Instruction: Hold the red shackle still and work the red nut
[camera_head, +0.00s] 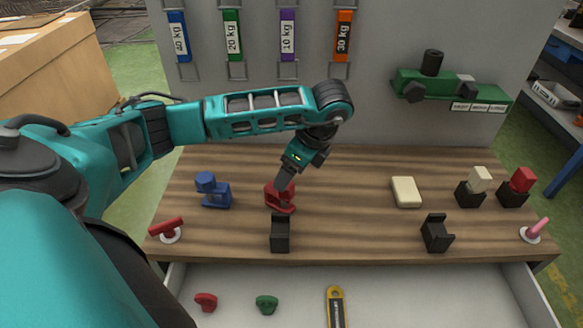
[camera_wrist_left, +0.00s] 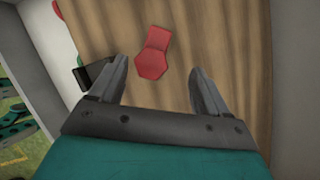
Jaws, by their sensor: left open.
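The red shackle (camera_head: 281,207) stands on the wooden bench, left of centre. In the left wrist view the red nut (camera_wrist_left: 150,66) shows as a hexagon at one end of the shackle's flatter red body (camera_wrist_left: 158,39). My left gripper (camera_head: 285,180) is at the shackle, pointing down and partly covering it in the head view, so the nut is hard to make out there. In the left wrist view its two fingers (camera_wrist_left: 158,78) are apart with nothing held between them. The red nut lies ahead of the gap between them; contact is not visible. My right gripper is in neither view.
A black block (camera_head: 280,236) stands just in front of the shackle, and a blue shackle (camera_head: 214,193) to its left. A cream block (camera_head: 405,192) and a black holder (camera_head: 436,234) are to the right. A grey panel (camera_head: 380,120) rises behind. An open drawer (camera_head: 430,295) holds loose parts.

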